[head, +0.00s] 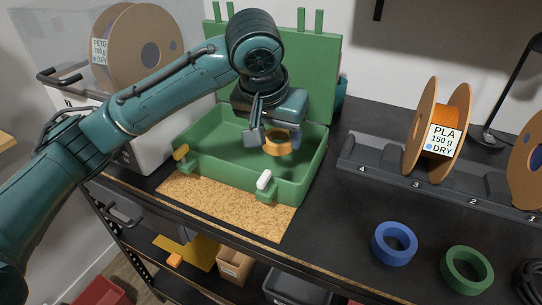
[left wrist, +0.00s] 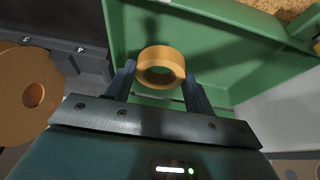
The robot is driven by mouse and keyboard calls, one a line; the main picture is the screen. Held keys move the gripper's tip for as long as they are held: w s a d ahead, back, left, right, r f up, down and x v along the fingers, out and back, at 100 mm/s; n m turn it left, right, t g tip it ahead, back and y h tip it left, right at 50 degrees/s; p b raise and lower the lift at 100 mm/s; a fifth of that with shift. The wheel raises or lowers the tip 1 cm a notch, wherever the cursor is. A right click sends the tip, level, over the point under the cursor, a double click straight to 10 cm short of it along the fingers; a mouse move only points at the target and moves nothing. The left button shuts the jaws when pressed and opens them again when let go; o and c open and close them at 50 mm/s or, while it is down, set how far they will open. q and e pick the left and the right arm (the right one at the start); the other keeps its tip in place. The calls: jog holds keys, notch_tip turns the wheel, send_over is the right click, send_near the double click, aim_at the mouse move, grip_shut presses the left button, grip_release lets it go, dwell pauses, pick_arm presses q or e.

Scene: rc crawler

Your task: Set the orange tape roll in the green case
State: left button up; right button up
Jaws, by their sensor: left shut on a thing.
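The orange tape roll (head: 278,143) is held by my left gripper (head: 274,138), inside the outline of the open green case (head: 309,158). In the left wrist view the roll (left wrist: 161,67) sits between the two fingertips (left wrist: 158,78), with the green case (left wrist: 222,50) behind and below it. The roll appears to be above the case floor; the exact gap cannot be told. The case lid (head: 307,52) stands open at the back. My right gripper is not in view.
A blue tape roll (head: 394,243) and a green tape roll (head: 466,270) lie on the black table at the right. A filament spool (head: 409,144) stands in a grey numbered rack (head: 376,166). A cork mat (head: 222,208) lies before the case.

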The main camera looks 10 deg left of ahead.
aim_at(279, 171)
pick_arm(q)
notch_tip(279, 171, down, 6)
jog(key=shift+f+b, duration=0.25)
jog(key=shift+b, duration=0.05)
jog(key=shift+f, duration=0.25)
jog(key=shift+f, duration=0.1)
jog(key=o, duration=1)
jog(key=shift+c, duration=0.2)
jog(key=p+v, duration=0.1)
jog(key=v, duration=1)
jog(key=shift+w, duration=0.15)
jog(key=shift+s+r, duration=0.3)
jog(key=shift+r, duration=0.3)
